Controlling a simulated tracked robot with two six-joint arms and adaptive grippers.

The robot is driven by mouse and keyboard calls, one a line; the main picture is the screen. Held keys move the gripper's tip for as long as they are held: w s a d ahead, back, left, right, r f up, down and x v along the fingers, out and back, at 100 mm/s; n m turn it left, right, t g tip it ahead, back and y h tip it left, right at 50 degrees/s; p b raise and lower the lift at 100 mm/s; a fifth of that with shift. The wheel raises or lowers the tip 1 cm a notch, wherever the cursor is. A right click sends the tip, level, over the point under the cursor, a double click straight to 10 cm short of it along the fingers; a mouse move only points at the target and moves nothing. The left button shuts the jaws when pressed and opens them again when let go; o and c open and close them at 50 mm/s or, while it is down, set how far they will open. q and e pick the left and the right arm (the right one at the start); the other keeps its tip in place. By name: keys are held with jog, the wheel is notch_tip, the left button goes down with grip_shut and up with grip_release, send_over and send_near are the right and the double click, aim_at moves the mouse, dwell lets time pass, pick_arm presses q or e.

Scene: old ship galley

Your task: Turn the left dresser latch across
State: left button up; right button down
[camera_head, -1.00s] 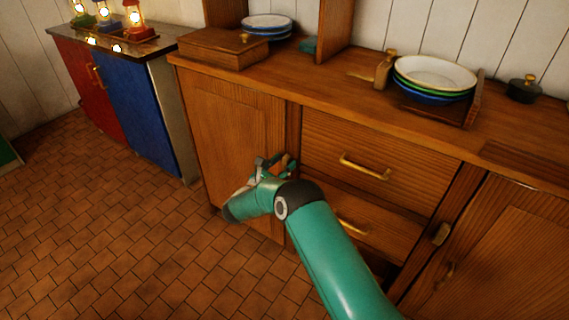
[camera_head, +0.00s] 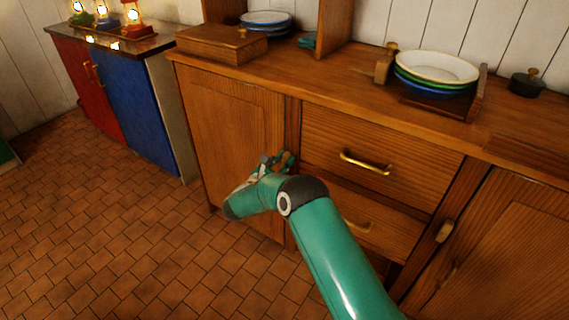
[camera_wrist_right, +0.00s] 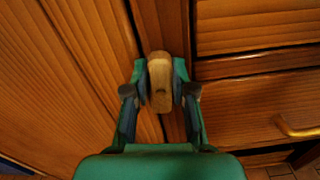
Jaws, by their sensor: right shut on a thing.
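The left dresser latch (camera_wrist_right: 160,82) is a small pale wooden block, seen in the right wrist view. It stands roughly upright at the seam between the left door (camera_head: 228,135) and the post beside the drawers. My right gripper (camera_wrist_right: 161,94) is shut on it, with one finger on each side. In the head view my right gripper (camera_head: 276,163) is at the upper right part of the left door, and the wrist hides most of the latch. My left gripper is not in view.
Two drawers with brass handles (camera_head: 366,162) are right of the gripper. Another wooden latch (camera_head: 445,231) is by the right door (camera_head: 505,255). Stacked plates (camera_head: 436,70) and a wooden box (camera_head: 222,46) stand on the dresser top. The tiled floor at left is clear.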

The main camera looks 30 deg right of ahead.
jog(key=shift+s+a+f+m+b, duration=0.1)
jog(key=shift+s+f+m+b, duration=0.25)
jog(key=shift+m+b, duration=2.85)
jog(key=shift+s+f+m+b, duration=0.1)
jog(key=shift+f+m+b, duration=0.35)
jog(key=shift+m+b, duration=2.7)
jog(key=shift+s+a+f+m+b, duration=0.1)
jog(key=shift+s+f+m+b, duration=0.25)
jog(key=shift+m+b, duration=2.8)
jog(key=n+b, duration=0.2)
jog(key=shift+w+b, duration=0.1)
jog(key=shift+b, duration=0.3)
jog(key=c, duration=1.1)
grip_release()
jog(key=shift+o, duration=0.7)
jog(key=shift+d+r, duration=0.1)
jog(key=shift+d, duration=0.1)
